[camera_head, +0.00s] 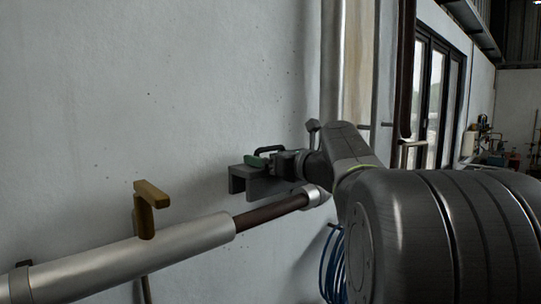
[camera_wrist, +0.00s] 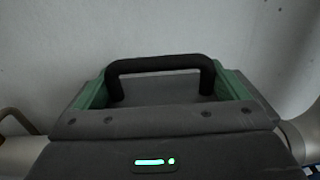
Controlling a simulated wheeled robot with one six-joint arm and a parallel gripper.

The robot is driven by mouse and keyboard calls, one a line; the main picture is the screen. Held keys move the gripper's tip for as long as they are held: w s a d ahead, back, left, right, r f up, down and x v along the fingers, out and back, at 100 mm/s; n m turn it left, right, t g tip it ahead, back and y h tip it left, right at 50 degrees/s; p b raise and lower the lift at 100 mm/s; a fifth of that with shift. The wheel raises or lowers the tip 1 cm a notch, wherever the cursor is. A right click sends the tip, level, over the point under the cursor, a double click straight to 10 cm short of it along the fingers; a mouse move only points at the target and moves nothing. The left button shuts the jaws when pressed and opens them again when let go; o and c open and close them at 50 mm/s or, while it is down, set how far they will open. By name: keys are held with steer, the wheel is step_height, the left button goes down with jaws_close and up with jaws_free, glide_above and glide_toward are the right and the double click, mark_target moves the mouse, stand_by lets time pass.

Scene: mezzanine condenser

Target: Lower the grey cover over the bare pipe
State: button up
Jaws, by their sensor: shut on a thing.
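The grey cover (camera_head: 262,186) is an open-bottomed channel with a black handle on top. It hangs just above the bare pipe (camera_head: 270,213), a dark brown stretch between silver-clad pipe (camera_head: 190,243) on the left and a silver collar (camera_head: 316,195) on the right. A small gap seems to show between the cover and the pipe. My gripper (camera_head: 264,160) is shut on the cover's handle. In the wrist view, the green fingers flank the black handle (camera_wrist: 160,64), and the cover's top (camera_wrist: 163,92) shows beneath it. The bare pipe is hidden there.
A brass lever (camera_head: 150,194) stands up from the clad pipe, left of the cover. A pale wall (camera_head: 150,90) runs close behind the pipe. Blue hose (camera_head: 333,265) hangs below, near my arm.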

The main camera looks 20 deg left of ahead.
mark_target(271, 205)
steer(key=shift+f+b, duration=0.7)
steer(key=shift+f, duration=0.6)
steer(key=shift+p, duration=0.6)
stand_by(0.7)
steer(key=shift+f+b, duration=2.3)
steer(key=shift+f, duration=1)
steer(key=o, duration=0.8)
steer(key=shift+o, duration=0.2)
steer(key=b+v, duration=0.2)
steer(key=v, duration=1.2)
steer(key=shift+b, duration=0.35)
steer(key=shift+a, duration=0.1)
steer(key=p+x, duration=0.2)
steer(key=x, duration=1.2)
steer(key=shift+p, duration=0.4)
steer(key=shift+r, duration=0.25)
